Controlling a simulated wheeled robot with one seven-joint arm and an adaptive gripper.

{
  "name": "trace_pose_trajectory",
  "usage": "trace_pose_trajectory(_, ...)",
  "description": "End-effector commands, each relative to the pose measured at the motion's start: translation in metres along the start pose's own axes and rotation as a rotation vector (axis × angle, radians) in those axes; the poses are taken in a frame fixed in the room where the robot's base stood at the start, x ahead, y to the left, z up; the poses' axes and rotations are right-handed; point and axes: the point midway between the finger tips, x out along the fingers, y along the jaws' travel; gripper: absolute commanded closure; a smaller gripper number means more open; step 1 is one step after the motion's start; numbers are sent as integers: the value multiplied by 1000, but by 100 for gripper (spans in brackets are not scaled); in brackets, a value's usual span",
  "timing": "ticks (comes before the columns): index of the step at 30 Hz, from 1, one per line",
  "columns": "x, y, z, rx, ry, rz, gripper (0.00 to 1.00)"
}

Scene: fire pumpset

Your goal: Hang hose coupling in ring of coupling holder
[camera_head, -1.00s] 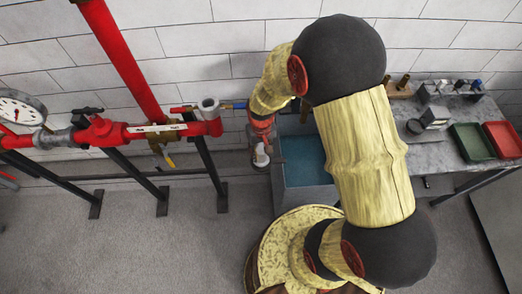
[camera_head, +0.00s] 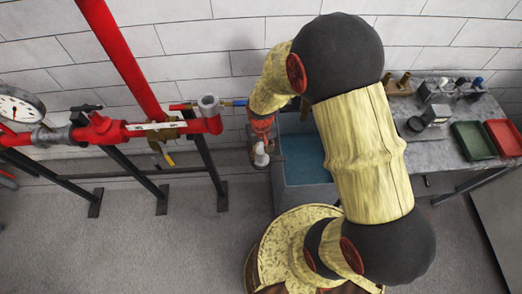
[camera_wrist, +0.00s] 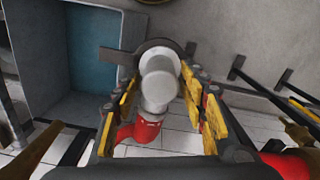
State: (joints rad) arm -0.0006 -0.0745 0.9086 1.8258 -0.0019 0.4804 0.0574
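The hose coupling (camera_wrist: 158,85) is a pale grey cylinder with a red bent piece (camera_wrist: 145,130) below it in the wrist view. My gripper (camera_wrist: 160,80) has its yellow-padded fingers on both sides of the pale part and looks shut on it, though the contact is partly hidden. A grey round rim, seemingly the coupling holder's ring (camera_wrist: 152,44), lies behind the coupling's end. I cannot tell whether the coupling is inside it or only over it. In the head view the coupling (camera_head: 261,155) is a small white shape below my gripper (camera_head: 261,140).
A blue-bottomed trough (camera_head: 303,160) stands right beside the gripper; it fills the wrist view's left side (camera_wrist: 90,50). Red pipework (camera_head: 100,130) on dark stands is to the left. A bench (camera_head: 450,130) with green and red trays is at the right.

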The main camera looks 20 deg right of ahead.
Motion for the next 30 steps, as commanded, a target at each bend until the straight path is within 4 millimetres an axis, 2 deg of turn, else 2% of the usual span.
trace_pose_trajectory(4,0,0,0,0,-1,0,47)
trace_pose_trajectory(12,1,0,1,0,-2,0,47)
trace_pose_trajectory(16,-7,0,0,0,1,0,47)
trace_pose_trajectory(20,-26,0,-1,0,3,0,47)
trace_pose_trajectory(30,-93,0,0,0,2,0,47)
